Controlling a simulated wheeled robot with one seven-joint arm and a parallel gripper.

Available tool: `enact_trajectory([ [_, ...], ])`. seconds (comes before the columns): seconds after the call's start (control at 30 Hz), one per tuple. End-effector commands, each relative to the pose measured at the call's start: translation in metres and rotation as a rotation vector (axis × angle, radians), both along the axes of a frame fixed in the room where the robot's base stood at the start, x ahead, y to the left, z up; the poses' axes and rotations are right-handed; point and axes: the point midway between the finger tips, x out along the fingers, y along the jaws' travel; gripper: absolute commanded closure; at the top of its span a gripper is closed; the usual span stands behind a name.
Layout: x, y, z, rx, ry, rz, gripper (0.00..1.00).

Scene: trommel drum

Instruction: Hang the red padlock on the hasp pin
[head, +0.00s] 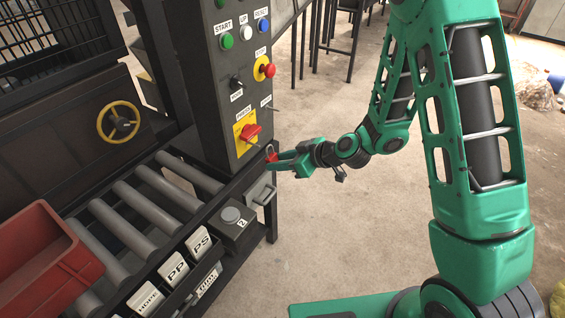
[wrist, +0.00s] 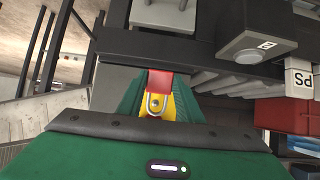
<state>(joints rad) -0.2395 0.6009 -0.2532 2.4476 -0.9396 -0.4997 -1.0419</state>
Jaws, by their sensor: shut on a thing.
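My gripper (head: 283,162) is at the lower right edge of the grey control panel, its green fingers shut on the red padlock (head: 270,153). In the wrist view the red padlock body (wrist: 158,82) sits between the fingers, its metal shackle pointing toward the bottom of the picture. The yellow plate (wrist: 170,106) shows behind the shackle. In the head view, the yellow plate (head: 240,144) with a red rotary switch (head: 249,132) is just above and left of the padlock. I cannot make out the hasp pin clearly, nor whether the shackle touches anything.
The control panel (head: 225,90) carries buttons and a red emergency stop (head: 268,70). Below are a grey button box (head: 232,222), a grey bracket (head: 261,190), conveyor rollers (head: 117,228), label blocks (head: 174,268) and a red crate (head: 80,262).

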Motion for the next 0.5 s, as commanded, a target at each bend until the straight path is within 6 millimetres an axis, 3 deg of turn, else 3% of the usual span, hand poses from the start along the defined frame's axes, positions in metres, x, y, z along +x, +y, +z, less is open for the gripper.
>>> enact_trajectory([
  [0.5,0.017,0.021,-0.002,-0.001,-0.002,0.000,0.93],
])
